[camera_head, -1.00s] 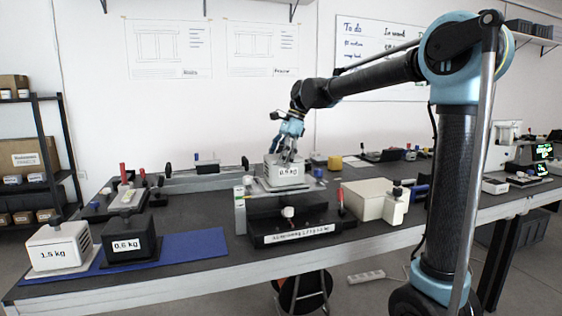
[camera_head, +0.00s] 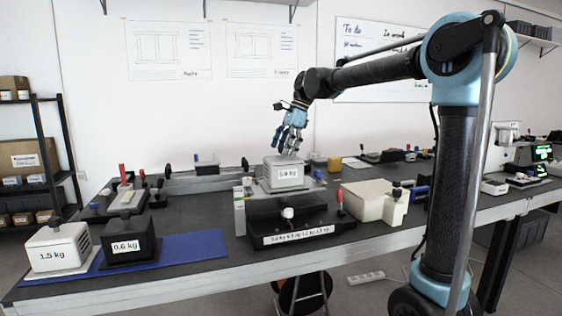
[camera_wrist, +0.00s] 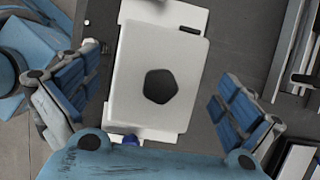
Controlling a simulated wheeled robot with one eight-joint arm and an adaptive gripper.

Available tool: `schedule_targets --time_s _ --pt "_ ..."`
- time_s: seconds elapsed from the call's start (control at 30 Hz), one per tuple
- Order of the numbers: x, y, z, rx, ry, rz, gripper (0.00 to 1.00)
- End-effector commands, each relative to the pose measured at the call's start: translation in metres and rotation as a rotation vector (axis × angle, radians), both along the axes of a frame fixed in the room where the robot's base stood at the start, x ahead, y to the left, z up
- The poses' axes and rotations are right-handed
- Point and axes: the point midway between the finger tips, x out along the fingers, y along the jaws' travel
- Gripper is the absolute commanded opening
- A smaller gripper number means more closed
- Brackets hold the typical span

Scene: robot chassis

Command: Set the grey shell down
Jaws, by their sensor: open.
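The grey shell (camera_head: 283,174), a box with a weight label that seems to read 0.9 kg, rests upright on a light plate on the bench fixture. My gripper (camera_head: 291,150) is above the shell. In the wrist view my gripper (camera_wrist: 160,105) is open, with a blue-padded finger on each side of the shell and visible gaps between them. Nothing is held.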

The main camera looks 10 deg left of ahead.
Motion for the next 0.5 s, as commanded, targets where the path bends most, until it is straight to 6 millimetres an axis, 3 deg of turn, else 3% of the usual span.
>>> schedule_targets --time_s 0.3,0.5 --pt "0.012 -0.020 0.055 0.000 0.001 -0.002 1.00" --pt "0.016 -0.026 0.073 0.000 0.001 0.000 1.00"
